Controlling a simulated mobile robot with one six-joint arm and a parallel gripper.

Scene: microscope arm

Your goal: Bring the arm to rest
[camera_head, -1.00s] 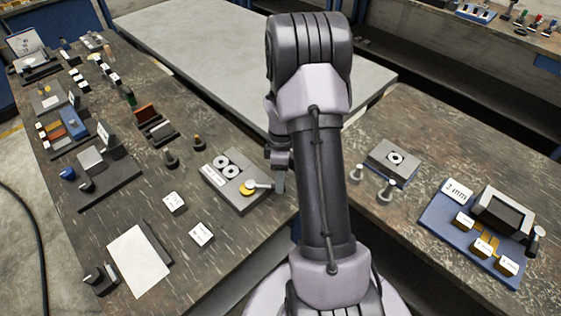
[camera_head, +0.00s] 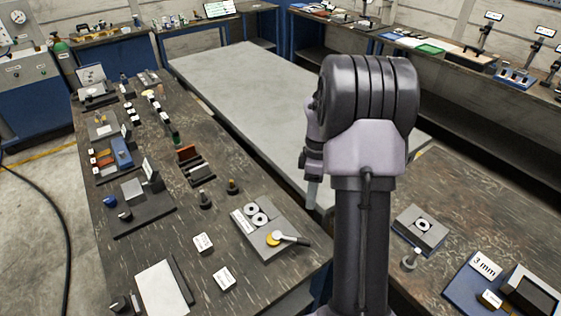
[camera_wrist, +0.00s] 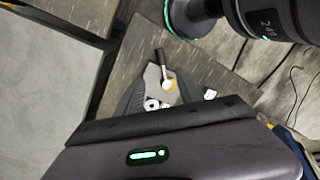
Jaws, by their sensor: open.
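My arm (camera_head: 365,130) rises through the middle of the head view, its elbow up high. My gripper (camera_head: 312,194) shows only in part at the left of the elbow, above the gap beside the left bench. In the wrist view my gripper (camera_wrist: 158,88) is open, with nothing seen between its dark fingers. Beyond them lies a grey block (camera_head: 247,213) with two white rings and a yellow disc (camera_head: 272,239). A dark-ended pin (camera_head: 292,239) lies across the block's right side. The gripper is apart from these things.
The left bench (camera_head: 120,260) holds several small blocks, cards and fixtures. The right bench (camera_head: 450,190) carries a grey block with a ring (camera_head: 421,229) and a blue tray (camera_head: 462,289). A bare pale table (camera_head: 240,95) stretches behind the arm.

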